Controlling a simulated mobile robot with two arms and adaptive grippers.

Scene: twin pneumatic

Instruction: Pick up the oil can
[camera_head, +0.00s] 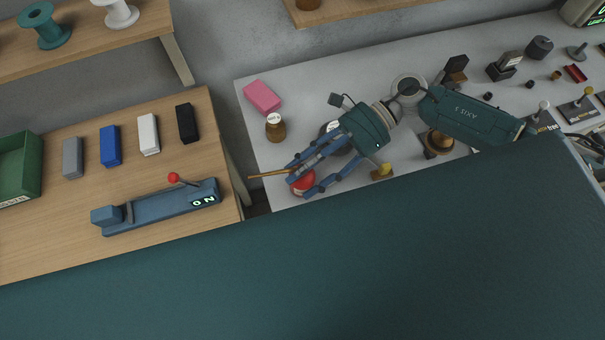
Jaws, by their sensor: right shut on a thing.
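The oil can (304,184) is red with a long, thin brass-coloured spout (268,175) that points left. It is at the front left part of the grey table (262,147). My right gripper (300,177) reaches in from the right, and its blue fingers are shut around the can, hiding part of it. I cannot tell whether the can still touches the table. My left gripper is not in view.
A brown jar (275,128) and a pink block (262,97) stand behind the can. A yellow-topped piece (383,171) is to its right. On the wooden table at left are a blue switch fixture (160,210), several coloured blocks and a green bin (22,165).

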